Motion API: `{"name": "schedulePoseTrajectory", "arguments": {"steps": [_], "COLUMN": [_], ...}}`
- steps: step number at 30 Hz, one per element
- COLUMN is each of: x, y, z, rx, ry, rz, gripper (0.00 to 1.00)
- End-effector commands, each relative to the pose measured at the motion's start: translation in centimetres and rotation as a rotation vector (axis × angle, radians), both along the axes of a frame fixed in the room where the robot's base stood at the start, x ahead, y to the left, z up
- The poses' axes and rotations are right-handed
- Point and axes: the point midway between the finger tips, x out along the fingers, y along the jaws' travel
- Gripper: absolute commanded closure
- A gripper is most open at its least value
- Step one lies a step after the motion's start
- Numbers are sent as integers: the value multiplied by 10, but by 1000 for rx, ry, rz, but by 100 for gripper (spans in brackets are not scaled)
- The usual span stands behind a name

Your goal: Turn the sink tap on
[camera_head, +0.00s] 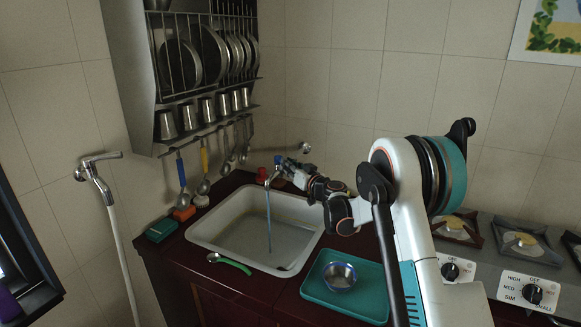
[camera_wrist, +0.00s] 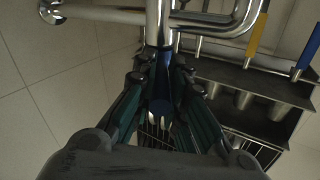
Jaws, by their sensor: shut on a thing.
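The tap has a blue handle (camera_head: 278,160). My gripper (camera_head: 287,166) is at the tap, reaching in from the right. In the wrist view the fingers of my gripper (camera_wrist: 162,75) are shut on the blue handle (camera_wrist: 160,100), with the chrome tap body (camera_wrist: 157,22) just beyond. The fingers hide part of the handle.
A teal tray (camera_head: 318,292) with a metal bowl (camera_head: 339,275) lies right of the sink. A green-handled spoon (camera_head: 230,262) lies at the front left rim. A rack (camera_head: 205,60) of plates and cups hangs above. The stove (camera_head: 520,240) is at right.

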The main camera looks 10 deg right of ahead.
Motion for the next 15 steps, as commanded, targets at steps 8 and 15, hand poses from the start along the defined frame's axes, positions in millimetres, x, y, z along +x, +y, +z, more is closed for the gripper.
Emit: {"name": "schedulePoseTrajectory", "arguments": {"steps": [8,15], "x": [-2,-2], "y": [2,2], "z": [-4,-4], "rx": [-5,-6], "ry": [1,0], "rz": [-18,-17], "gripper": [100,83]}}
